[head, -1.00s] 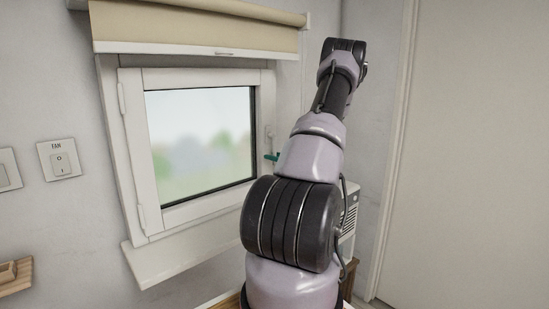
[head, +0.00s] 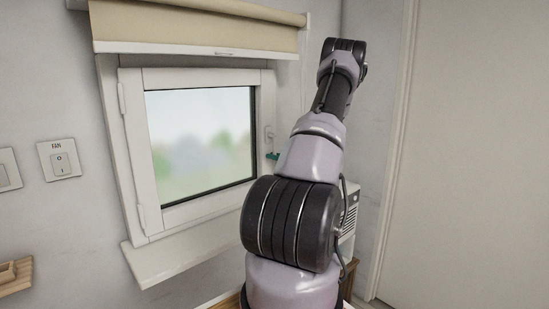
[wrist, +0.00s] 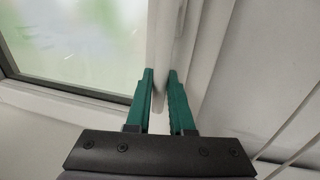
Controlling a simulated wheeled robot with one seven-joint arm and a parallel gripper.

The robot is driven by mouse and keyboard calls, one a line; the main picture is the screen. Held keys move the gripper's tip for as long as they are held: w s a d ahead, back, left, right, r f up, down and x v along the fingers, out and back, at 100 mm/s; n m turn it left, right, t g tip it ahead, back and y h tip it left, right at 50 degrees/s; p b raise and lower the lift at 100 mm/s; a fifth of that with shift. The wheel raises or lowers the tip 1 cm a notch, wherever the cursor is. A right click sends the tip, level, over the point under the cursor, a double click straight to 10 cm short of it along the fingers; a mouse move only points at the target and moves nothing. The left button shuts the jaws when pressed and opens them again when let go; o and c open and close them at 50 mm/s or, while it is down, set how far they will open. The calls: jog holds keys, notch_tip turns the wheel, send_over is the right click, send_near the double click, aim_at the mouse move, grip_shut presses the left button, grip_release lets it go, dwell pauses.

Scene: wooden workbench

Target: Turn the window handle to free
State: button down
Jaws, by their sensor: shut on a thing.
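The white window handle (head: 268,132) is on the right side of the white window frame (head: 135,120) in the head view, mostly hidden by my arm. It seems to point down. In the wrist view the handle (wrist: 166,45) runs up between the two green fingers, in line with the frame's edge. My gripper (wrist: 161,75) is shut on it, one finger on each side. In the head view only a bit of green finger (head: 272,156) shows at the handle's lower end. The window sash looks shut.
A beige roller blind (head: 200,25) hangs above the window and a sill (head: 190,255) juts out below. A fan switch (head: 60,159) is on the left wall. A white vented box (head: 350,215) stands behind my arm. A plain door or panel (head: 470,150) is at right.

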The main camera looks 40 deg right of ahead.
aim_at(254, 148)
dwell(0.9)
